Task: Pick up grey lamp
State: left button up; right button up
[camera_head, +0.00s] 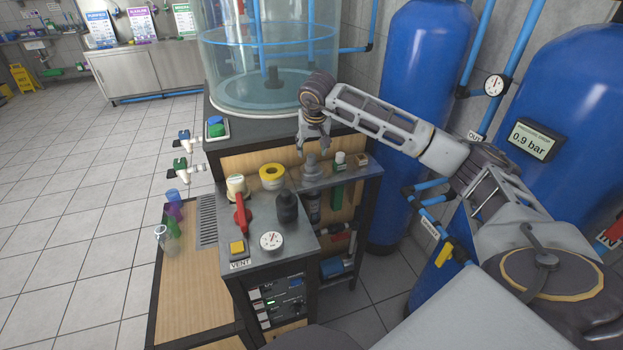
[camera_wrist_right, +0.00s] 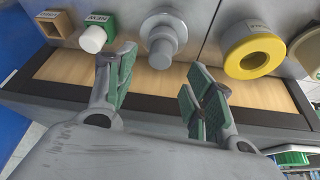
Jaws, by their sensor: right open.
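The grey lamp (camera_head: 311,173) looks like a stepped grey cylinder standing on the metal top of the console. In the right wrist view the grey lamp (camera_wrist_right: 163,40) shows beyond the fingers, roughly in line with the gap between them. My right gripper (camera_head: 312,150) points down just above the lamp in the head view, and its fingers partly overlap the lamp's surroundings. The right gripper (camera_wrist_right: 158,92) is open, with green-padded fingers spread and nothing between them. My left gripper is in neither view.
A white-capped bottle (camera_wrist_right: 93,38) and yellow roll (camera_wrist_right: 254,54) flank the lamp. A black bottle (camera_head: 287,207), red-handled valve (camera_head: 241,212) and gauge (camera_head: 271,241) stand nearer. The clear tank (camera_head: 220,75) rises behind; blue cylinders (camera_head: 415,110) stand to the right.

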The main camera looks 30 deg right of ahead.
aim_at(312, 156)
jog(key=shift+s+x, duration=0.15)
jog(key=shift+x, duration=1.05)
jog(key=shift+s+x, duration=0.1)
jog(key=shift+x, duration=1.1)
jog(key=shift+a, duration=0.1)
